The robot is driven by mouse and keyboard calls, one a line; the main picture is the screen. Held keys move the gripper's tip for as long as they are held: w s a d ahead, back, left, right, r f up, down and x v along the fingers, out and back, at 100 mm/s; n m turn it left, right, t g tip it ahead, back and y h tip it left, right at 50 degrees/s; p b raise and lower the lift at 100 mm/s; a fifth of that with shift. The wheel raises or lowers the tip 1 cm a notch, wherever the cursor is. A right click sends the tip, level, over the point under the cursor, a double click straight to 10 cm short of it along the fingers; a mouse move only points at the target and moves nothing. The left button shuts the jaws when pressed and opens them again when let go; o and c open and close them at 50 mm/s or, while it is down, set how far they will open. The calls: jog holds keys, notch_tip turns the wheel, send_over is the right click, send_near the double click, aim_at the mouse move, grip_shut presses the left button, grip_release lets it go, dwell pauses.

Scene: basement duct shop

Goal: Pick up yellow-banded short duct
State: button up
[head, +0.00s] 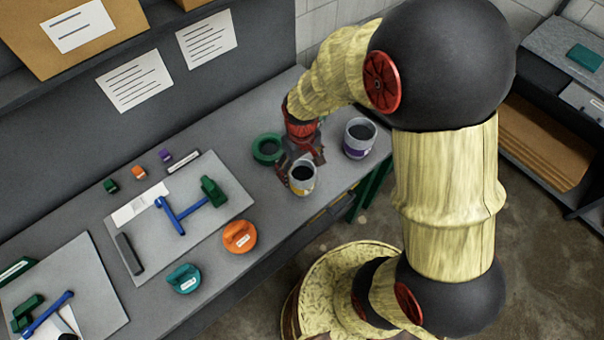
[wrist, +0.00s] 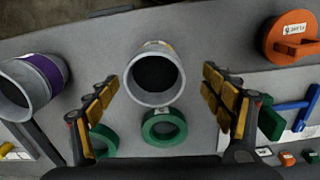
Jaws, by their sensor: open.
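The yellow-banded short duct (head: 302,187) is a grey open cylinder standing upright near the front edge of the grey bench (head: 215,270). In the wrist view its open rim (wrist: 153,100) faces me, with a bit of yellow band at its top. My gripper (head: 301,166) is open, close to this duct. In the wrist view my gripper (wrist: 160,82) has one finger on each side of the duct, with visible gaps and no clear contact. Its height above the rim is hard to tell.
A purple-banded duct (head: 360,140) stands to the right, also at left in the wrist view (wrist: 38,82). A green ring (head: 268,150) lies close behind the yellow-banded duct. An orange piece (head: 239,237), a teal piece (head: 184,278) and a tool board (head: 150,250) lie left.

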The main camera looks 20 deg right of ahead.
aim_at(302, 175)
notch_tip(302, 175, down, 3)
jog(key=shift+f+b, duration=0.15)
jog(key=shift+b, duration=0.15)
jog(key=f, duration=0.3)
jog(key=f+b, duration=0.1)
jog(key=f, duration=0.1)
jog(key=shift+w+d, duration=0.3)
jog(key=shift+w, duration=0.1)
jog(key=shift+c, duration=1.2)
jog(key=c, duration=1.1)
jog(key=shift+c, duration=0.5)
jog(key=shift+r, duration=0.1)
